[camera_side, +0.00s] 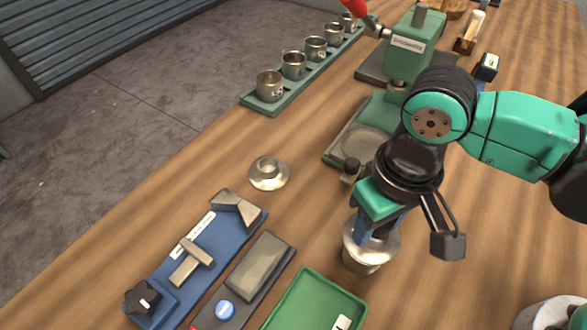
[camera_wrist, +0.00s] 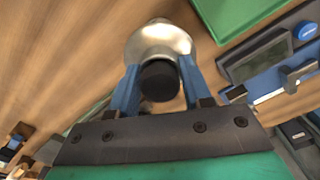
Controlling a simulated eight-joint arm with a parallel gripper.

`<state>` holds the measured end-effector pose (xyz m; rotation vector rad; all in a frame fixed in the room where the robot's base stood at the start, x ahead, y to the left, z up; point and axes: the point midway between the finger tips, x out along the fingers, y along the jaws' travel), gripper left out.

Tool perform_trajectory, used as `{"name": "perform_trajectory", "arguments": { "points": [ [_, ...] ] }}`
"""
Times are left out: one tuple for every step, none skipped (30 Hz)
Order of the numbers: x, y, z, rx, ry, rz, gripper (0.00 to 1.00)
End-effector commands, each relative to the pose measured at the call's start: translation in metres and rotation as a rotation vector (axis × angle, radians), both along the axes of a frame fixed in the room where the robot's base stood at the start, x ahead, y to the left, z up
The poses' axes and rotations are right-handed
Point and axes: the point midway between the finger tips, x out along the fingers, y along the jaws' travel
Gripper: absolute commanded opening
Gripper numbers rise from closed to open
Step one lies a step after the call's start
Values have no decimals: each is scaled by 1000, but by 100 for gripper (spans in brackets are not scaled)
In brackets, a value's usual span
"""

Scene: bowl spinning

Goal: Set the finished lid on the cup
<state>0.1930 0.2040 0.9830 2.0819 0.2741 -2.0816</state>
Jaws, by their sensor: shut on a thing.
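My gripper (camera_side: 374,232) points down and is shut on the dark knob (camera_wrist: 159,80) of a shiny metal lid (camera_wrist: 160,38). Its blue fingers stand on both sides of the knob in the wrist view. In the side view the lid (camera_side: 388,247) is directly over a metal cup (camera_side: 361,264), with no clear gap between them. I cannot tell whether the lid is fully seated. The fingers hide part of the lid's top, and the lid hides the cup's mouth.
A small flanged metal piece (camera_side: 268,174) lies to the left. A blue fixture (camera_side: 205,250) and a green tray (camera_side: 318,303) are near the front. Several metal cups stand on a rack (camera_side: 260,107) at the back. A green press (camera_side: 405,60) stands behind my gripper.

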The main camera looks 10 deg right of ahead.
Motion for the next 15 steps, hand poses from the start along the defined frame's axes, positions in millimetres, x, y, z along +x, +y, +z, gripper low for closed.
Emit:
{"name": "perform_trajectory", "arguments": {
  "points": [
    [0,0,0,0,0,0,22],
    [0,0,-1,0,0,0,22],
    [0,0,-1,0,0,0,22],
    [0,0,-2,0,0,0,22],
    [0,0,-2,0,0,0,22],
    [0,0,-3,0,0,0,22],
    [0,0,-4,0,0,0,22],
    [0,0,-5,0,0,0,22],
    [0,0,-6,0,0,0,22],
    [0,0,-7,0,0,0,22],
    [0,0,-8,0,0,0,22],
    [0,0,-9,0,0,0,22],
    [0,0,-10,0,0,0,22],
    [0,0,-10,0,0,0,22],
    [0,0,-11,0,0,0,22]
  ]
}}
